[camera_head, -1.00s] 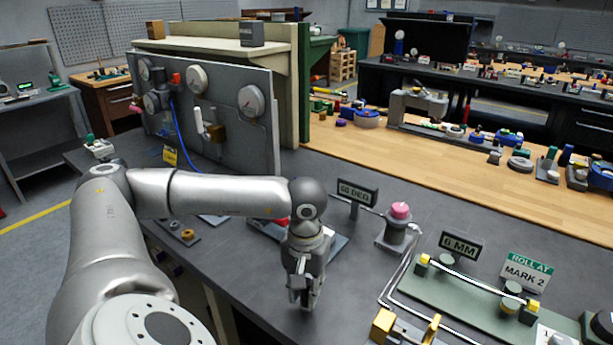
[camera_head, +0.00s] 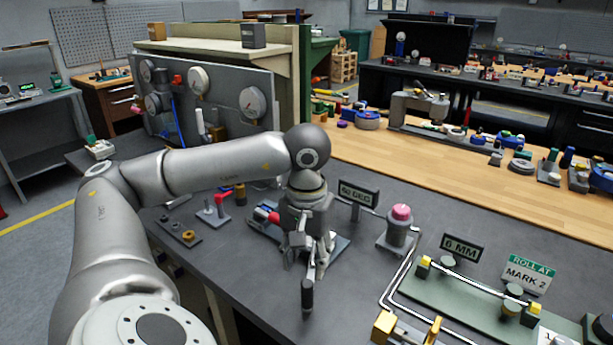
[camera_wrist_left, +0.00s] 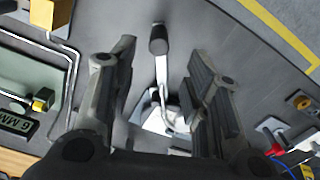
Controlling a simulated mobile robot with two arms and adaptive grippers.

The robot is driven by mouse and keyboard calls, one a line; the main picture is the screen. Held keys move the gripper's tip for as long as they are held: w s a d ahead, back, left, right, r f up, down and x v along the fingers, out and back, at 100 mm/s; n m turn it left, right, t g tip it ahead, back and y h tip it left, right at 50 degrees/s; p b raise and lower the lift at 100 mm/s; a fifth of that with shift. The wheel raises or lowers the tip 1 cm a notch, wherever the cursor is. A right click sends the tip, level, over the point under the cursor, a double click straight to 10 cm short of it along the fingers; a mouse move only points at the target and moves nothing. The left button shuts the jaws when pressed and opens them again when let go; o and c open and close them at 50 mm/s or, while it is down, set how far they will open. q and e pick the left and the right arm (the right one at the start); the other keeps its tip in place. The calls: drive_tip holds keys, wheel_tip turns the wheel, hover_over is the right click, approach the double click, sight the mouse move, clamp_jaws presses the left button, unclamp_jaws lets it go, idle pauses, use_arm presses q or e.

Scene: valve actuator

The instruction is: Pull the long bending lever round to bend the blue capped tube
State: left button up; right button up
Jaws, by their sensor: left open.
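The long bending lever has a black grip (camera_head: 307,295) that points toward the front of the bench. In the left wrist view its pale bar and black end (camera_wrist_left: 158,40) lie between my fingers, with gaps on both sides. My left gripper (camera_head: 307,264) is open above the bender, its fingers on either side of the lever; the fingers also show in the left wrist view (camera_wrist_left: 162,65). The bender's base plate (camera_head: 339,246) shows partly behind the gripper. The tube in the bender is mostly hidden. My right gripper is out of view.
A "60 DEG" sign (camera_head: 358,195) and a post with a pink top (camera_head: 401,213) stand to the right. A green fixture (camera_head: 465,297) with a bent rod lies front right. A gauge panel (camera_head: 250,115) stands behind. The bench just left of the lever is clear.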

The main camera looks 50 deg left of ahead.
use_arm(q)
drive_tip(key=shift+r, duration=1.25)
